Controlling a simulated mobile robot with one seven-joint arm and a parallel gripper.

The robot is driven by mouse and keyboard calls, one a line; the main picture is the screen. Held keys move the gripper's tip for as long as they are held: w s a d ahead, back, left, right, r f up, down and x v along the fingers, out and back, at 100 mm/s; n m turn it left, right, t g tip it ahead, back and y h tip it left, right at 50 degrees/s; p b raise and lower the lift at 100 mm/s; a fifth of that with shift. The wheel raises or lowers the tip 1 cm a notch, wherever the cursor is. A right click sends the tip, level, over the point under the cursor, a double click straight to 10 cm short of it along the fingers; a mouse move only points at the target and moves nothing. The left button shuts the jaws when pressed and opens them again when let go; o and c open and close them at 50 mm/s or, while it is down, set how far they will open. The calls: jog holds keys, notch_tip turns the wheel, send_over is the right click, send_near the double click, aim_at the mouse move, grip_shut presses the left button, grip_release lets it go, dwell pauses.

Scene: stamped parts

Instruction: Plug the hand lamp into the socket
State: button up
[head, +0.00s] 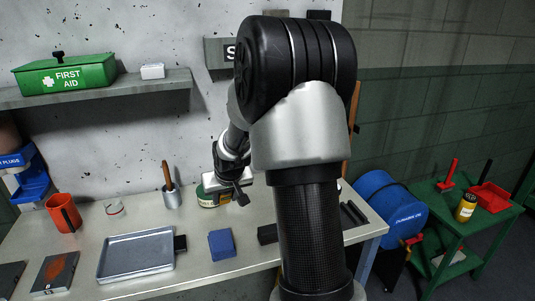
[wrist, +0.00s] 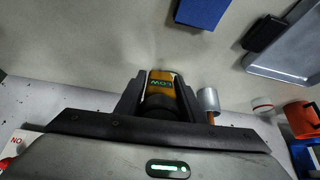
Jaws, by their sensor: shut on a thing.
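My gripper (wrist: 160,88) is shut on a small amber tin (wrist: 162,78) with a dark label and green letters, between its black fingers. In the head view the gripper (head: 238,194) is low over the back of the bench, beside the tin (head: 207,199). I cannot tell whether the tin touches the bench. I cannot make out the hand lamp or the socket in either view.
On the bench (head: 205,270) are a metal cup with a wooden handle (head: 172,197), a blue block (head: 221,244), a grey tray (head: 137,256) and a red mug (head: 63,213). A blue drum (head: 391,206) and a green trolley (head: 462,233) stand to the right.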

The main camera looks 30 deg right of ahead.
jog(key=w+d+r+t+h+b, duration=0.1)
jog(key=w+d+r+t+b, duration=0.1)
jog(key=d+r+t+b, duration=0.3)
jog(key=w+d+r+m+t+h+b, duration=0.1)
jog(key=d+r+t+b, duration=0.5)
jog(key=d, duration=0.7)
jog(key=shift+w+d+h, duration=0.15)
jog(key=shift+w+h, duration=0.55)
jog(key=shift+w, duration=0.25)
jog(key=shift+w+r, duration=0.1)
jog(key=p+x, duration=0.1)
jog(key=x, duration=0.4)
jog(key=shift+w+d, duration=0.1)
jog(key=shift+w, duration=0.25)
jog(key=shift+b, duration=0.5)
dwell(0.5)
jog(key=shift+w+d, duration=0.15)
jog(key=shift+w, duration=0.3)
dwell(0.5)
